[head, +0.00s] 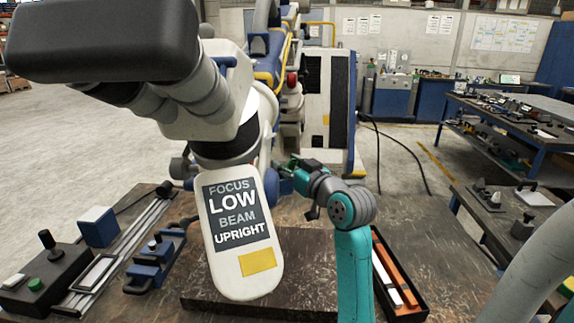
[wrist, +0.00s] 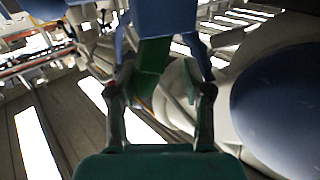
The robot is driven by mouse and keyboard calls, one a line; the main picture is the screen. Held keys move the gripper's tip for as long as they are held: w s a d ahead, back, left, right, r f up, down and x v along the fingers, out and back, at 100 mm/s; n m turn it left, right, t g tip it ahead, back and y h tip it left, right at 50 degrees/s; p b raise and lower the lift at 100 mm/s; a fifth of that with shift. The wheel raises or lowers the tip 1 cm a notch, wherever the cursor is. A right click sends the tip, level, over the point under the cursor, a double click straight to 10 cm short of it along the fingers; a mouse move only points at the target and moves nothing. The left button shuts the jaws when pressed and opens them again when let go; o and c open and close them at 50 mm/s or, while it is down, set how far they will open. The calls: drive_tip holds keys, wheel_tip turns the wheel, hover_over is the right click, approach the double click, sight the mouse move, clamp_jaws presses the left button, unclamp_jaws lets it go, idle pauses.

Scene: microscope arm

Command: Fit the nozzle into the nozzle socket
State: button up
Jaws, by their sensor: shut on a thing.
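My gripper (head: 291,172) is at the right side of the microscope, beside its blue knob, with the arm reaching up from the front. In the wrist view my gripper (wrist: 161,88) is shut, its two grey fingers either side of a dark green piece (wrist: 151,68), which appears to be the nozzle. A blue block (wrist: 165,18) is just beyond the green piece; whether they touch or only overlap in the view I cannot tell. I cannot make out the nozzle socket; the microscope (head: 228,130) and my gripper hide much of that area.
The microscope's label plate (head: 240,220) hangs over the workbench (head: 440,235). An open tray (head: 399,285) with orange and white strips lies right of my arm. A control box (head: 45,275) and blue fixtures (head: 155,262) stand at left. In the wrist view a large rounded dark body (wrist: 280,110) is close at right.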

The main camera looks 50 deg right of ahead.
drive_tip(key=shift+w+f, duration=0.1)
drive_tip(key=shift+f, duration=0.5)
drive_tip(key=v, duration=1.1)
drive_tip(key=shift+d+r, duration=0.15)
drive_tip(key=shift+r, duration=0.05)
drive_tip(key=s+a+f+m+g+y, duration=0.1)
drive_tip(key=a+f, duration=0.8)
drive_tip(key=f, duration=0.2)
drive_tip(key=s+a+f+m, duration=0.1)
drive_tip(key=a+f, duration=0.8)
drive_tip(key=f, duration=0.3)
drive_tip(key=s+a+f+n+y, duration=0.2)
drive_tip(key=s+a+f, duration=0.4)
drive_tip(key=s+a, duration=0.35)
drive_tip(key=s+a+n+g+y, duration=0.1)
drive_tip(key=s+a+n+y, duration=0.2)
drive_tip(key=s, duration=1.1)
drive_tip(key=a+f+n, duration=0.1)
drive_tip(key=a, duration=0.2)
drive_tip(key=shift+s+a, duration=0.2)
drive_tip(key=shift+s, duration=0.15)
